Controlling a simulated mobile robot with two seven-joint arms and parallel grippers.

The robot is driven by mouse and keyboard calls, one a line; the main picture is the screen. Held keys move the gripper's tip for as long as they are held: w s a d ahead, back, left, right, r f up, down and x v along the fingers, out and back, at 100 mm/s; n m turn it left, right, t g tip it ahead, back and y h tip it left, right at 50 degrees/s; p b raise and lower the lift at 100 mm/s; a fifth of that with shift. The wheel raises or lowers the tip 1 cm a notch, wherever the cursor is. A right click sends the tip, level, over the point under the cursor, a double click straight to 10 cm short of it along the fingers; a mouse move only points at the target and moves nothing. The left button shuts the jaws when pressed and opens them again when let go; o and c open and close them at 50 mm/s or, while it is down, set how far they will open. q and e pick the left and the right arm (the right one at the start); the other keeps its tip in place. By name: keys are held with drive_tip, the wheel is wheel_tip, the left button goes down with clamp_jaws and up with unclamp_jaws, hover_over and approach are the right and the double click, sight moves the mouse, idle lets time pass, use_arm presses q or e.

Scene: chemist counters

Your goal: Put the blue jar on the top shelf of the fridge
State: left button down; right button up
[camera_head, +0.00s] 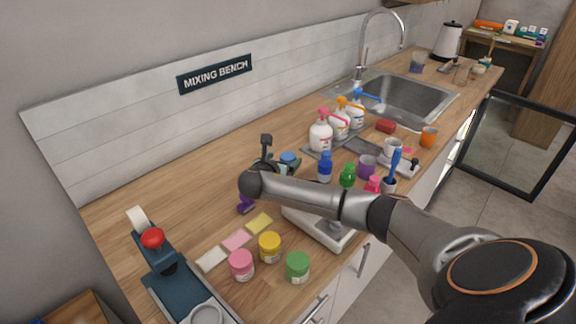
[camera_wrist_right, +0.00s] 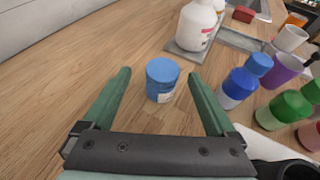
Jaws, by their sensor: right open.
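The blue jar (camera_wrist_right: 162,82), with a blue lid and a pale label, stands upright on the wooden counter. In the right wrist view it is between the tips of my open right gripper (camera_wrist_right: 160,75), with gaps on both sides. In the head view the jar (camera_head: 290,158) shows just beyond the right gripper (camera_head: 275,165), partly hidden by it. An open black-framed glass door (camera_head: 516,188), possibly the fridge's, stands at the right. The shelves are not visible. My left gripper is out of view.
White pump bottles (camera_head: 320,135) stand on a tray behind the jar. Blue (camera_head: 325,170) and green (camera_head: 347,176) bottles are to its right. Pink (camera_head: 241,264), yellow (camera_head: 270,246) and green (camera_head: 298,266) jars stand at the front. Counter left of the jar is clear.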

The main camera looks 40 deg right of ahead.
sight(286, 160)
drive_tip(key=shift+s+x, duration=0.2)
drive_tip(key=shift+x, duration=2)
drive_tip(key=shift+f, duration=0.15)
clamp_jaws()
